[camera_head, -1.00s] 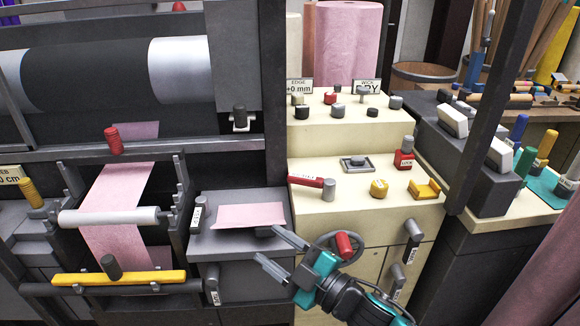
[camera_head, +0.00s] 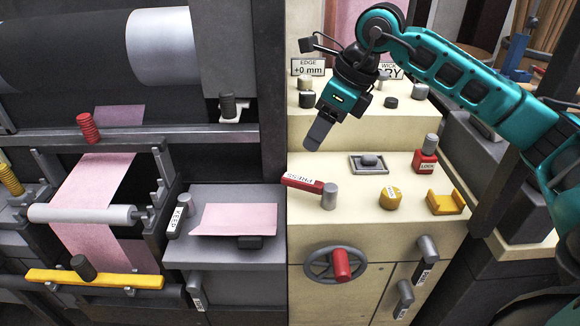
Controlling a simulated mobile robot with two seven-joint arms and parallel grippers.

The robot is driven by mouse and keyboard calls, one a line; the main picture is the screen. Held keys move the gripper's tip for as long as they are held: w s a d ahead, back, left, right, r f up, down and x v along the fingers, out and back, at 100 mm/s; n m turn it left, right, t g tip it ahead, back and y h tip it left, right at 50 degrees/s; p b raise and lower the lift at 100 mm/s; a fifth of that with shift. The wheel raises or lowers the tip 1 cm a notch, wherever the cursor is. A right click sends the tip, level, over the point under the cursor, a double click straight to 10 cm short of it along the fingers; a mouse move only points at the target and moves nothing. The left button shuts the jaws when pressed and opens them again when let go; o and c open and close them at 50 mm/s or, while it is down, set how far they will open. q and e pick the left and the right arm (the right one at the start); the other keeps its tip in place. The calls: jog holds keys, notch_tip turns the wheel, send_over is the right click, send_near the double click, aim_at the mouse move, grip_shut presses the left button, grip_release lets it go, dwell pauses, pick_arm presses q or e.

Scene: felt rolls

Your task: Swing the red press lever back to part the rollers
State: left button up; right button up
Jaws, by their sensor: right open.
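The red press lever (camera_head: 302,183), with a white label reading PRESS, lies on the lower cream ledge, pointing left from a grey upright pivot (camera_head: 330,196). My right gripper (camera_head: 320,134) hangs above and slightly right of the lever, pointing down, clear of it and empty. Its fingers overlap in this view, so the gap between them is hard to see. A dark roller (camera_head: 70,62) with a pale metallic end (camera_head: 160,47) is at the upper left; any contact with another roller is hidden. My left gripper is not in view.
Beside the lever stand a yellow knob (camera_head: 390,198), a red LOCK piece (camera_head: 426,160) and a yellow bracket (camera_head: 446,202). A red-handled wheel (camera_head: 340,264) is on the front below. A pink sheet (camera_head: 235,219) lies on the grey shelf to the left.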

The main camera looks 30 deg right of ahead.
aim_at(293, 177)
jog(key=x, duration=1.2)
jog(key=shift+w+d+f, duration=0.1)
jog(key=shift+d+f, duration=0.05)
jog(key=shift+f, duration=0.15)
grip_shut()
